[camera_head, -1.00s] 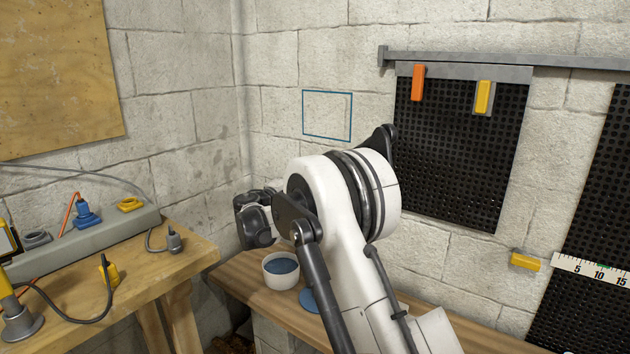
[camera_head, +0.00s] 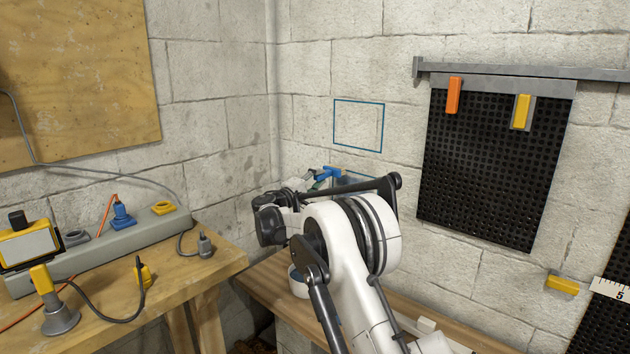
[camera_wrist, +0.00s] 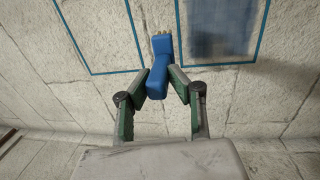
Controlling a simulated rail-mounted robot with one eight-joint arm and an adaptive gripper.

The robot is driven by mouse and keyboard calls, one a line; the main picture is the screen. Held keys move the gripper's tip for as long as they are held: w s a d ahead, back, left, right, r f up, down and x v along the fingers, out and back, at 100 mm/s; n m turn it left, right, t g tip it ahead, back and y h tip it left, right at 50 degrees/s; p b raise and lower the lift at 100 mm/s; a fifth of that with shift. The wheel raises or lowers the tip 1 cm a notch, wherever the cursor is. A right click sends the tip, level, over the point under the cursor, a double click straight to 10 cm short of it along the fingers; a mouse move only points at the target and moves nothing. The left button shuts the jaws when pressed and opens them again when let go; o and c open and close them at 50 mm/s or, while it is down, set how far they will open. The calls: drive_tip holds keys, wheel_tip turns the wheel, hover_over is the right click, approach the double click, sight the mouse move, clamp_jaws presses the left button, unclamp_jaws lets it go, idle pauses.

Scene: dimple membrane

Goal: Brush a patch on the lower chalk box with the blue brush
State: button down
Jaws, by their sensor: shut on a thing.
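The upper chalk box (camera_head: 358,125) is a blue outline on the wall with a bare middle. The lower chalk box (camera_head: 355,178) shows just below it, mostly hidden behind my arm, with blue inside. My gripper (camera_wrist: 160,80) is shut on the blue brush (camera_wrist: 160,62). The brush also shows in the head view (camera_head: 327,174), in front of the wall by the lower box. In the wrist view, a bare outlined box (camera_wrist: 100,30) lies left of the brush. A box with a dark blue patch (camera_wrist: 215,30) lies to its right. I cannot tell whether the brush touches the wall.
A white cup (camera_head: 298,287) stands on the wooden bench (camera_head: 262,282), partly hidden by my arm. A black perforated panel (camera_head: 490,165) hangs to the right, with orange and yellow clips. A workbench with a power strip (camera_head: 95,245) and cables is at left.

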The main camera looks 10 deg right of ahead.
sight(329, 174)
drive_tip(key=shift+f+x, duration=0.15)
drive_tip(key=shift+x, duration=0.9)
drive_tip(key=shift+f+x, duration=0.15)
drive_tip(key=shift+x, duration=0.85)
drive_tip(key=shift+x, duration=0.85)
drive_tip(key=shift+f, duration=0.15)
drive_tip(key=shift+f+b, duration=3.75)
drive_tip(key=shift+f, duration=5.05)
wheel_tip(329, 174, up, 14)
drive_tip(key=p, duration=0.6)
drive_tip(key=shift+r, duration=0.25)
drive_tip(key=shift+s, duration=0.1)
